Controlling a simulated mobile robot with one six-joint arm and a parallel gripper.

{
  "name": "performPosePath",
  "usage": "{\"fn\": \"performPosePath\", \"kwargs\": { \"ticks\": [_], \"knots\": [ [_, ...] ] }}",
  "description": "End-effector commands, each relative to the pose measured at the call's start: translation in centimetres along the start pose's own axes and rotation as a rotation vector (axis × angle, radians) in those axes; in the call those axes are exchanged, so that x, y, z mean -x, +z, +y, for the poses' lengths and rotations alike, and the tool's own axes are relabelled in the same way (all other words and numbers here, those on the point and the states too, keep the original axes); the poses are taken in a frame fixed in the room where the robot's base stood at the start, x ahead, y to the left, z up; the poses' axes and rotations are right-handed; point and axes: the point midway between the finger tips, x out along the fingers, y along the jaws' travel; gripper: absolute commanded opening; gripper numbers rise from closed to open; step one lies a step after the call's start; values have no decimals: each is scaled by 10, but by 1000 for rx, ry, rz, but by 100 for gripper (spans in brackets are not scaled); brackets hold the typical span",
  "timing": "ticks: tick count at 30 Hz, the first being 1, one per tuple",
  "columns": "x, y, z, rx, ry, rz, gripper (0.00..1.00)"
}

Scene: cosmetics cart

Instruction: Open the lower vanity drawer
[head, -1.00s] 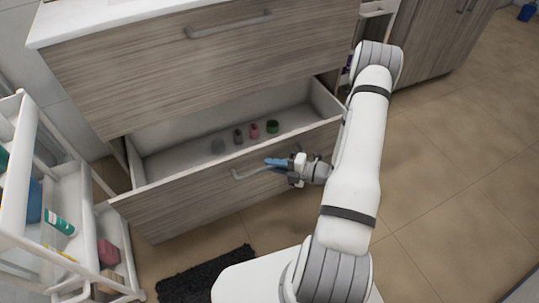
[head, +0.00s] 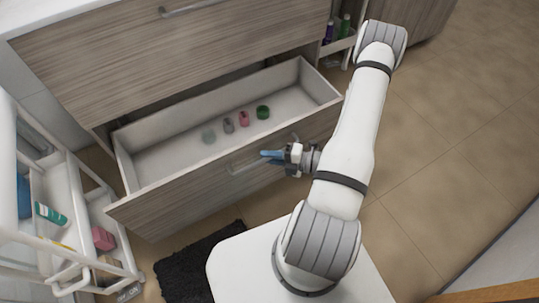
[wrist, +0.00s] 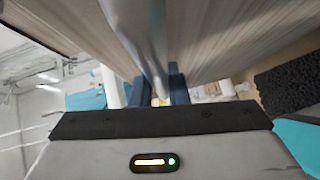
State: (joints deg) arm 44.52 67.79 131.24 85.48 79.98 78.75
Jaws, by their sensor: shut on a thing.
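The lower vanity drawer (head: 215,190) is pulled well out below the closed upper drawer. Its inside shows in the head view, with several small bottles and jars, among them a green jar (head: 263,112) and a pink bottle (head: 244,118). My gripper (head: 272,156) is at the drawer front, shut on the bar handle (head: 240,164) near its right end. In the wrist view the metal handle (wrist: 147,40) runs between the two dark blue fingers (wrist: 158,85).
A white cart (head: 75,215) with a green-labelled tube (head: 51,214) and other items stands left of the drawer. A dark mat (head: 205,262) lies on the floor in front. A side shelf with bottles (head: 345,25) is at upper right. The floor at right is clear.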

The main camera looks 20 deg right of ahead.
Motion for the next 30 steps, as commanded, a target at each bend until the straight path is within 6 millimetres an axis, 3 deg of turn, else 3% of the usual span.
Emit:
{"fn": "performPosePath", "kwargs": {
  "ticks": [2,3,11,20,30],
  "knots": [
    [0,-1,1,-1,2,2,0],
    [0,-1,1,-1,2,2,16],
    [0,0,0,-1,1,1,36],
    [4,0,1,-1,1,-1,36],
    [50,1,2,-1,2,-4,36]
  ]
}}
